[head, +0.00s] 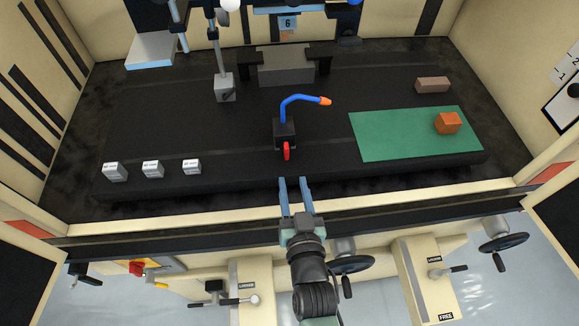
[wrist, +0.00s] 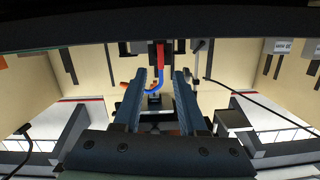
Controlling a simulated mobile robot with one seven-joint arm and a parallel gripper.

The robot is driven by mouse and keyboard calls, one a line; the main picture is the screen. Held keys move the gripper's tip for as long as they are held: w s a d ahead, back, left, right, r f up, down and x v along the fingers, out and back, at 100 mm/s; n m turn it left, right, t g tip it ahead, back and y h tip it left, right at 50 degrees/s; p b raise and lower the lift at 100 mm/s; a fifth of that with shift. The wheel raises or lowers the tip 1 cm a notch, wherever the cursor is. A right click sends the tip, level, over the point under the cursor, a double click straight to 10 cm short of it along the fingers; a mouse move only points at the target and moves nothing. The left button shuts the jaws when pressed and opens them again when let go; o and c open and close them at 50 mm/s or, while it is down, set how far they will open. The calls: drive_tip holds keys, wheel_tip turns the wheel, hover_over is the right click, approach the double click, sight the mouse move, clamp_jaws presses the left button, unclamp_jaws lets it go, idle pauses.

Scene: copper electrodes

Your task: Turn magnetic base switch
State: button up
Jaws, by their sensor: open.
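A black magnetic base (head: 285,131) stands on the dark machine table, with a red switch lever (head: 286,151) on its near face. A blue hose (head: 291,101) rises from the base and bends right to an orange nozzle (head: 325,101). My gripper (head: 292,182) is open and empty, its two blue-grey fingers pointing at the base just short of the red lever. In the wrist view, the gripper (wrist: 160,74) frames the red lever (wrist: 160,52) and the blue hose (wrist: 160,80) between its fingers. The wrist view hides most of the base.
Several small white blocks (head: 152,169) line the table's left front. A green mat (head: 385,136) with an orange block (head: 447,122) lies right, a brown block (head: 432,85) behind it. A grey stand (head: 225,88) and a grey vise (head: 286,66) are behind. The table around the base is clear.

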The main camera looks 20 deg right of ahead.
sight(287, 155)
drive_tip(key=b+x, duration=0.4)
drive_tip(key=x, duration=0.2)
drive_tip(key=shift+w+f+b, duration=0.15)
drive_tip(key=shift+w+b, duration=0.25)
drive_tip(key=shift+w+d, duration=0.15)
drive_tip(key=shift+w, duration=0.1)
drive_tip(key=shift+w+b, duration=0.3)
clamp_jaws()
